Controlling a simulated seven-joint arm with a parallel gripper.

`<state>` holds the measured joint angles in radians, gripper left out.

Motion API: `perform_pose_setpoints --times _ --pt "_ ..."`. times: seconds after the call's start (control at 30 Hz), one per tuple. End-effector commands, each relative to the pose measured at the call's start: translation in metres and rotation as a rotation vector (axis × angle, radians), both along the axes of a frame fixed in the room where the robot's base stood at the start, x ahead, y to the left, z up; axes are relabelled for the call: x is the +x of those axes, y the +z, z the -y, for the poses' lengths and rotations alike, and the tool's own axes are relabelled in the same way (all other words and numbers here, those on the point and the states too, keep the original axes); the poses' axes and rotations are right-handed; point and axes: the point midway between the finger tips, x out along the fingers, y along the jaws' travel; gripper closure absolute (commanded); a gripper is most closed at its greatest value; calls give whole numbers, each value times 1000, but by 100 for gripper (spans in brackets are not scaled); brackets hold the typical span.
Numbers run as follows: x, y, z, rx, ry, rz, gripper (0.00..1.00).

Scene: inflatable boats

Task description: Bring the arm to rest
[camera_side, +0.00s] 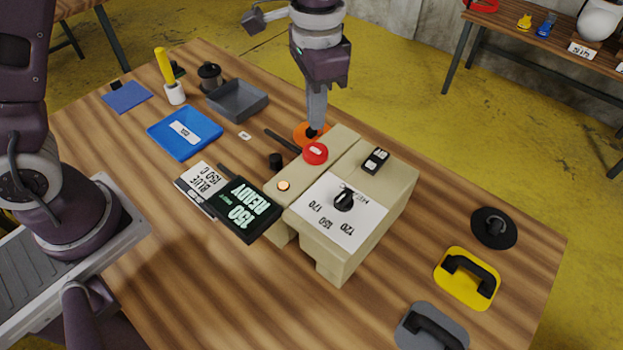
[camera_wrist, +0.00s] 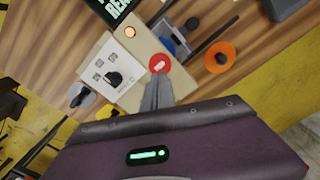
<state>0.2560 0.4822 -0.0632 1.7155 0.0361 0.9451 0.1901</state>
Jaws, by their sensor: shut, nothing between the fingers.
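My gripper (camera_side: 316,122) is shut and empty. In the side view its fingers point down behind the beige machine, close to the red round button and the orange disc. In the wrist view the shut fingers (camera_wrist: 158,82) appear just below the red button (camera_wrist: 159,64). I cannot tell whether the fingertips touch anything. The beige machine (camera_side: 393,190) carries a white dial plate with a black knob (camera_side: 344,199), a lit orange lamp (camera_side: 284,185) and a black rocker switch (camera_side: 376,160). The display (camera_side: 249,210) reads 150 READY.
Black, yellow (camera_side: 449,291) and grey handled plates lie at the right. An orange disc (camera_side: 302,130) lies behind the machine.

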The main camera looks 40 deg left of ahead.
Motion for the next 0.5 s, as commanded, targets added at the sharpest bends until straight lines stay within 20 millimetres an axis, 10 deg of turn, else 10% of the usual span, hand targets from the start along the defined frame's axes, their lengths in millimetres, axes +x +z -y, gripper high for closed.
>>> perform_pose_setpoints --times 0.23,0.5 --pt "-30 56 -31 -19 96 100 100" --pt "-160 123 -100 -88 393 369 100"
